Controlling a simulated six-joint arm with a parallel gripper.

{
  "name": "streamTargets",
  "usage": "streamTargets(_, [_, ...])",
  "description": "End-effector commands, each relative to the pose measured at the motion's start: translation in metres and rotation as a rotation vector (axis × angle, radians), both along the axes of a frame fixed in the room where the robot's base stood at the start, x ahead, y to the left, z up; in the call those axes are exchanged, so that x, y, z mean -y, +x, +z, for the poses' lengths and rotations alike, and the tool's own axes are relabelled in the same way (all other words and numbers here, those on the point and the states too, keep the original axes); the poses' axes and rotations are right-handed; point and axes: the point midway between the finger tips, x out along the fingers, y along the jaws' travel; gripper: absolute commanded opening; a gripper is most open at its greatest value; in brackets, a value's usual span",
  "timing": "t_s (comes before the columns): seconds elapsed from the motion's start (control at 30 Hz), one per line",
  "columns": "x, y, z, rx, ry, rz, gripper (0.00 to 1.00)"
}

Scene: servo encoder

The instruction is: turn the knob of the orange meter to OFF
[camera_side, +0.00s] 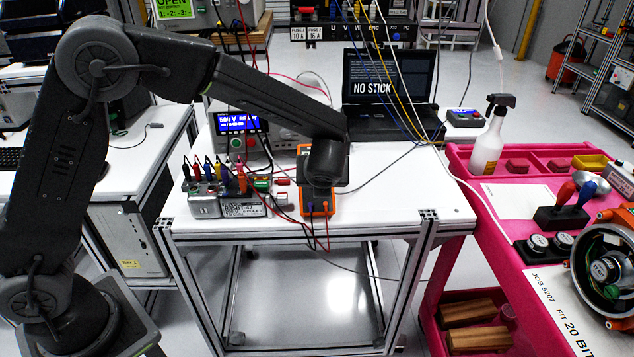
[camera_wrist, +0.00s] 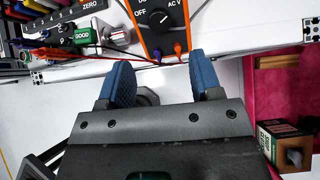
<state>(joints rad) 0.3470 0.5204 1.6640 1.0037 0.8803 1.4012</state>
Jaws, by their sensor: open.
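The orange meter (camera_side: 318,208) stands on the white table in the side view, mostly hidden behind the end of my arm. In the wrist view its lower face (camera_wrist: 161,44) is at the top centre. Its black round knob (camera_wrist: 160,19) sits between an OFF label on the left and an AC V label on the right. A white mark shows on the knob, but I cannot tell its exact setting. My gripper (camera_wrist: 161,72) is open, with blue fingertips apart and nothing between them. In the wrist picture the fingertips lie below the knob, apart from it.
A grey box with coloured plugs (camera_side: 222,200) stands left of the meter. A pink cart (camera_side: 452,250) stands at the right. The table right of the meter is mostly clear.

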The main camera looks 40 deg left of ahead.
Motion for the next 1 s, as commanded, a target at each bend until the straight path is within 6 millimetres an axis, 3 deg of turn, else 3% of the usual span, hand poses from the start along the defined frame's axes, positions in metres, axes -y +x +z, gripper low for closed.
streamTargets(0.2, [-0.025, 0.022, -0.034, -0.002, 0.0, 0.003, 0.59])
streamTargets(0.43, [-0.043, 0.039, -0.058, -0.001, -0.001, 0.003, 0.59])
streamTargets(0.9, [-0.049, 0.045, -0.067, 0.001, -0.002, 0.001, 0.59])
streamTargets(1.0, [-0.049, 0.045, -0.066, 0.0, -0.002, 0.001, 0.49])
